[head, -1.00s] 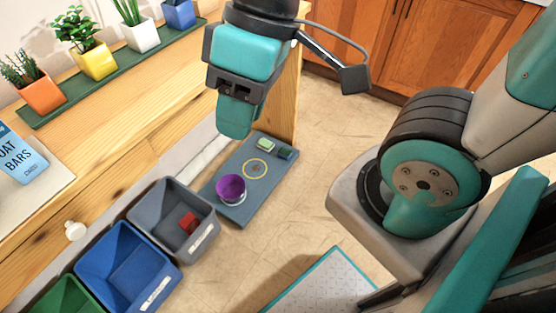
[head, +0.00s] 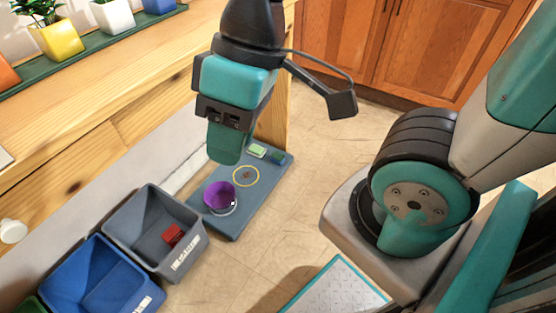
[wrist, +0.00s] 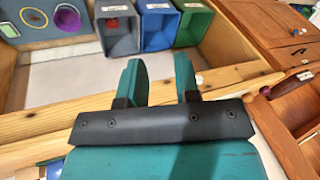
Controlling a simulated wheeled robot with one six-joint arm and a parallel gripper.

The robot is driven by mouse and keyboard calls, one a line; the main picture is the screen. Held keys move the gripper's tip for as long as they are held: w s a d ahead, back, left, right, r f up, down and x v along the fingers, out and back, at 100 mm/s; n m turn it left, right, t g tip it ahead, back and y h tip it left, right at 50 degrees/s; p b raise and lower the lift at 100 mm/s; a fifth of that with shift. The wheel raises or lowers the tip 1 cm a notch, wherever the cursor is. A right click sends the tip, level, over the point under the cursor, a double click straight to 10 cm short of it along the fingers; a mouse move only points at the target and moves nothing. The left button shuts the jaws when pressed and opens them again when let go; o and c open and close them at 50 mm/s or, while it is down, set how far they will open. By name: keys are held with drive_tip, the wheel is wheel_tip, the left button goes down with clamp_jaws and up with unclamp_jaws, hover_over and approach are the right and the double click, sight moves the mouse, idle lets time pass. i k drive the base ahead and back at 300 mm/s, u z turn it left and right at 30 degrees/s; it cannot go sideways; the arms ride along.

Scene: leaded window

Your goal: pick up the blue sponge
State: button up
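A small dark blue block (head: 277,157), which looks like the blue sponge, lies at the far right corner of a grey-blue mat on the floor. It is small in the head view, and I cannot make it out in the wrist view. A pale green block (head: 257,151) lies just to its left. My gripper (head: 225,150) hangs in the air left of both blocks in the head view, apart from them. In the wrist view its two teal fingers (wrist: 160,80) stand apart with nothing between them.
The mat (head: 222,225) also holds a purple bowl (head: 219,196) and a yellow ring (head: 246,187). A grey bin (head: 130,232) with a red block (head: 173,235) and a blue bin (head: 75,285) stand left. A wooden counter (head: 110,130) runs along the left. Floor right of the mat is clear.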

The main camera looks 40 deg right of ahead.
sight(277, 158)
drive_tip(key=z, duration=2.3)
drive_tip(key=i, duration=1.65)
drive_tip(key=u, duration=2.85)
